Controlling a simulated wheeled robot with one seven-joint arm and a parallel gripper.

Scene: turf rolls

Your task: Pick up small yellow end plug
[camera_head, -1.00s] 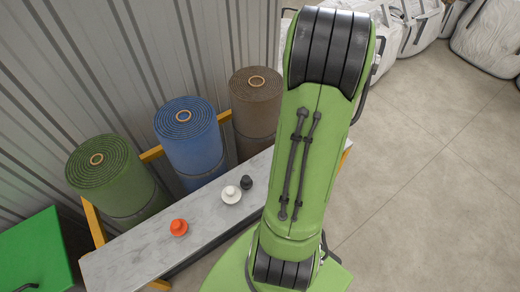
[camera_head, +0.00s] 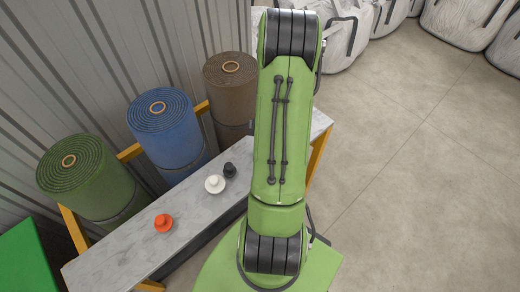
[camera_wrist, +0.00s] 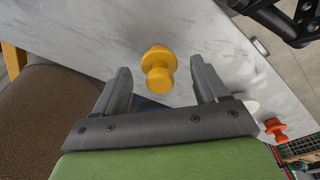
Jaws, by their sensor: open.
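The small yellow end plug (camera_wrist: 158,68) stands on the pale marbled bench top in the wrist view. It has a round base and a knob. My gripper (camera_wrist: 160,75) is open, with its two dark fingers spread left and right of the plug in the picture. I cannot tell how far above or short of the plug the fingertips are, and I see no contact. In the head view my green arm stands over the bench, and neither the yellow plug nor the gripper shows there.
The bench top (camera_head: 120,246) also bears an orange plug (camera_head: 163,222), a white plug (camera_head: 215,184) and a black plug (camera_head: 230,170). Green (camera_head: 85,185), blue (camera_head: 165,125) and brown (camera_head: 230,75) rolls stand behind it. White bags (camera_head: 470,28) lie at the back right. The floor right is clear.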

